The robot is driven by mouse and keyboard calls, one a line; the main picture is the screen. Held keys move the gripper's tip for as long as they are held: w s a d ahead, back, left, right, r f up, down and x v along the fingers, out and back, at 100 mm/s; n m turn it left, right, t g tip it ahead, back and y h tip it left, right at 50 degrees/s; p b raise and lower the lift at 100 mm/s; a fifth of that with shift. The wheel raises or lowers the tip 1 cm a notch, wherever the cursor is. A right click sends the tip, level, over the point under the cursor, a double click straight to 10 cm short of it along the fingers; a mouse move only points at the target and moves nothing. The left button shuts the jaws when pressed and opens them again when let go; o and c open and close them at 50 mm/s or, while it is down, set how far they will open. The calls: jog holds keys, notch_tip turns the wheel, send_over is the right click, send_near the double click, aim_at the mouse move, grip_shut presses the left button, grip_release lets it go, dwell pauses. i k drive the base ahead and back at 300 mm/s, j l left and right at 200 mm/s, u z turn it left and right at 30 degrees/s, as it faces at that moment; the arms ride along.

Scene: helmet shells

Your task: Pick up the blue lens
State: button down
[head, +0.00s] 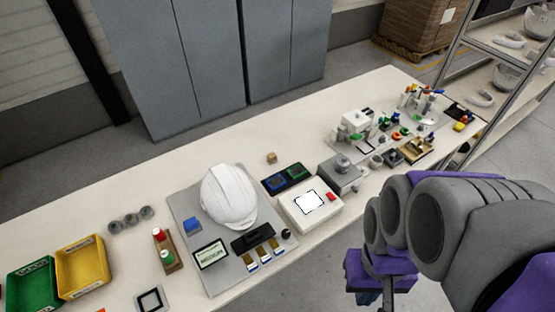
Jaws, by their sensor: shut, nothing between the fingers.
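Two dark trays lie side by side behind the white device, one with a blue piece (275,183) and one with a green piece (294,171). The blue piece looks like the blue lens, but it is too small to be sure. My gripper (374,298) is at the bottom, in front of the table's near edge and well apart from the blue piece. It is shut and empty, and its tips are partly cut off by the frame.
Yellow (82,267) and green (34,286) bins are at the left. Several small parts crowd the table's far right. The table's back strip is mostly clear.

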aim_at(275, 183)
jog(key=i+l+u, duration=0.1)
jog(key=i+l, duration=0.5)
jog(key=l, duration=0.25)
jog(key=u, duration=0.05)
